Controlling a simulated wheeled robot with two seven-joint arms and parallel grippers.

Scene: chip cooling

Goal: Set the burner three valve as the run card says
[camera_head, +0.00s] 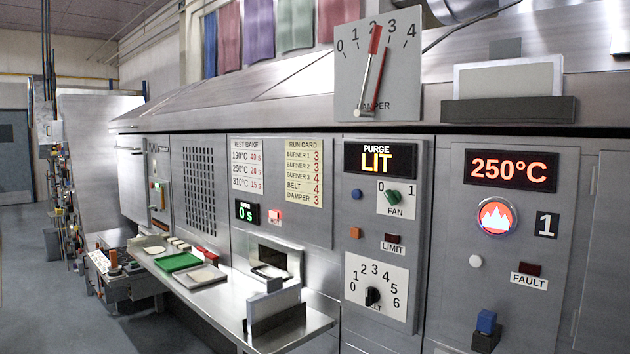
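The run card (305,172) is on the oven front in the head view. It lists burner 1 at 3, burner 2 at 3, burner 3 at what looks like 4, belt at 4 and damper at 3. A round flame sign (496,216) is lit on the right panel, beside a plate marked 1 (546,225). No valve labelled for burner three can be made out. A blue block on a dark mount (487,322) sits low on the right panel; its function is unclear. Neither of my grippers is in view.
A display (500,171) reads 250°C, and another (379,159) reads PURGE LIT. The belt dial (375,292) and fan switch (396,198) are in the middle. A steel shelf (225,300) with trays juts out left; open floor lies beyond.

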